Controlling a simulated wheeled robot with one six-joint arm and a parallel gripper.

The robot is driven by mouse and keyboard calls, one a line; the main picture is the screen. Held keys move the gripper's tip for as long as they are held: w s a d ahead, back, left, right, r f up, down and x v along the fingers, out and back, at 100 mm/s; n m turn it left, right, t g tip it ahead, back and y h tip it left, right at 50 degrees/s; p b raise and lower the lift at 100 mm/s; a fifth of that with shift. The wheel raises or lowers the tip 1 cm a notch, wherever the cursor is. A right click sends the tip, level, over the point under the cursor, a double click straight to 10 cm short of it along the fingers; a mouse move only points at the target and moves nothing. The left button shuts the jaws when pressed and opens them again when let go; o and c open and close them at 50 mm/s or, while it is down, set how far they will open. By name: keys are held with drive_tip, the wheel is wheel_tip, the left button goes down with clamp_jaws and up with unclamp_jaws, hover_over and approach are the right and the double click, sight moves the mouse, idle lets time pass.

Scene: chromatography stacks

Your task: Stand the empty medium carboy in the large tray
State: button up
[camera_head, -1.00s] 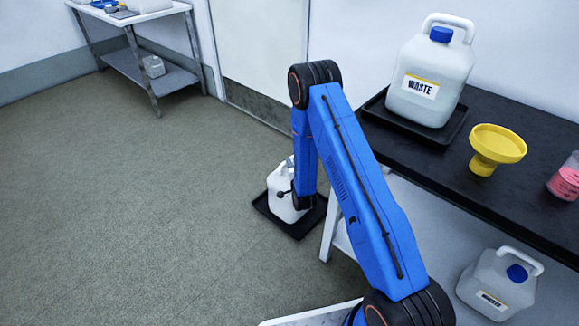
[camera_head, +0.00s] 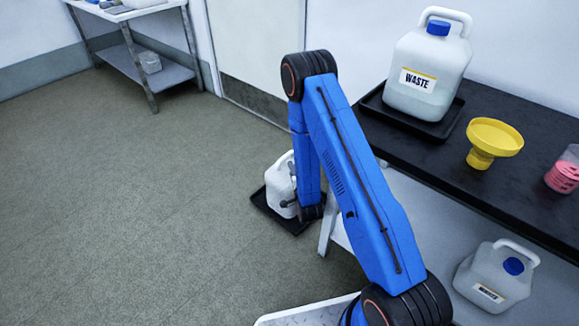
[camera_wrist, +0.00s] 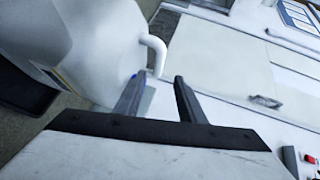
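A white carboy (camera_head: 280,188) stands upright in a black tray (camera_head: 268,212) on the floor, partly hidden behind my arm. My gripper (camera_head: 291,186) is beside the carboy's right side. In the wrist view the carboy (camera_wrist: 75,45) fills the upper left, with its white handle (camera_wrist: 155,50) just past the fingertips. My gripper (camera_wrist: 158,78) has its two fingers apart there, and I see nothing clamped between them. The tray (camera_wrist: 22,92) shows below the carboy. The carboy's contents are not visible.
A large waste carboy (camera_head: 428,70) stands in a black tray (camera_head: 447,125) on the dark bench (camera_head: 520,160). A yellow funnel (camera_head: 494,138) and a pink-filled container (camera_head: 564,170) are beside it. Another carboy (camera_head: 496,277) is on the lower shelf. The floor at left is clear.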

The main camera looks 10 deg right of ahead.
drive_tip(key=shift+s+r, duration=0.15)
drive_tip(key=shift+s, duration=0.55)
drive_tip(key=shift+s+r, duration=0.1)
drive_tip(key=shift+s, duration=0.55)
